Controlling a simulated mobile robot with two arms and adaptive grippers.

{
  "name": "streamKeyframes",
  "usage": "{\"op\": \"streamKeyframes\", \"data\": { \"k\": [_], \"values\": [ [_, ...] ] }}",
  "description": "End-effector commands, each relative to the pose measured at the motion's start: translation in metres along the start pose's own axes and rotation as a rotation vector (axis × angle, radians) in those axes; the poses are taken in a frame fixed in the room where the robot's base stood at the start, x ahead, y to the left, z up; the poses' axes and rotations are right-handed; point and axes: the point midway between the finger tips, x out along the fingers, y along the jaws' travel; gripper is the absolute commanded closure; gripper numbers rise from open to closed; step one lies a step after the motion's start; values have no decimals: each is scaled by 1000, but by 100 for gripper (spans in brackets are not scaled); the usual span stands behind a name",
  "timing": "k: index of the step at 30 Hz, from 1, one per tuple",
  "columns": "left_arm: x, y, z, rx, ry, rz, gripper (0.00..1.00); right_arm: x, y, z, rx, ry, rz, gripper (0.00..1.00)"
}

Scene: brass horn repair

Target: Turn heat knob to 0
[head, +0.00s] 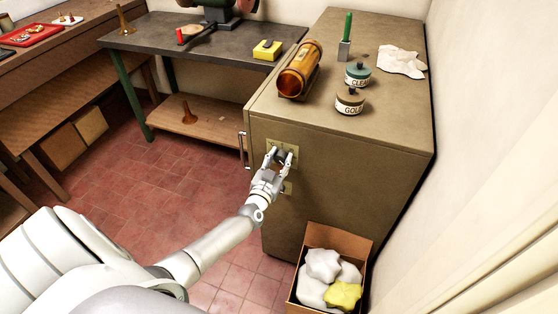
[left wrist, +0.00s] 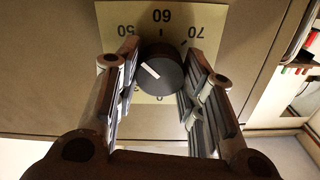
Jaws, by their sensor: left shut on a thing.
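The heat knob (left wrist: 165,76) is a dark round knob with a short white mark. It sits on a pale dial plate (left wrist: 106,18) with printed numbers, on the side of a large beige cabinet. In the left wrist view the mark lies left of the knob's middle, slanting up to the left. Numbers around 50, 60 and 70 show at the plate's far edge; those nearer the camera are mostly hidden. My left gripper (head: 281,153) is shut on the knob, one finger on each side, also in the left wrist view (left wrist: 160,85). My right gripper is not in view.
The cabinet (head: 400,135) carries a copper-coloured cylinder (head: 299,70) and two labelled jars (head: 350,101). A second small plate (head: 287,188) is below the dial. A cardboard box (head: 365,246) with rags stands at the cabinet's foot. Open tiled floor (head: 180,180) lies left.

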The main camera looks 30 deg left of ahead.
Motion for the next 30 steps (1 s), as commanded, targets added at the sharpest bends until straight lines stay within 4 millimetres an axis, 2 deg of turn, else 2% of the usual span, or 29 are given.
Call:
{"op": "streamKeyframes", "data": {
  "k": [11, 30],
  "values": [
    [0, 0, 2, -229, -1, 0, 88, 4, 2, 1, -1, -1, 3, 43],
    [0, -1, 2, -836, 1, 0, 88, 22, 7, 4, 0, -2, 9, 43]
  ]
}}
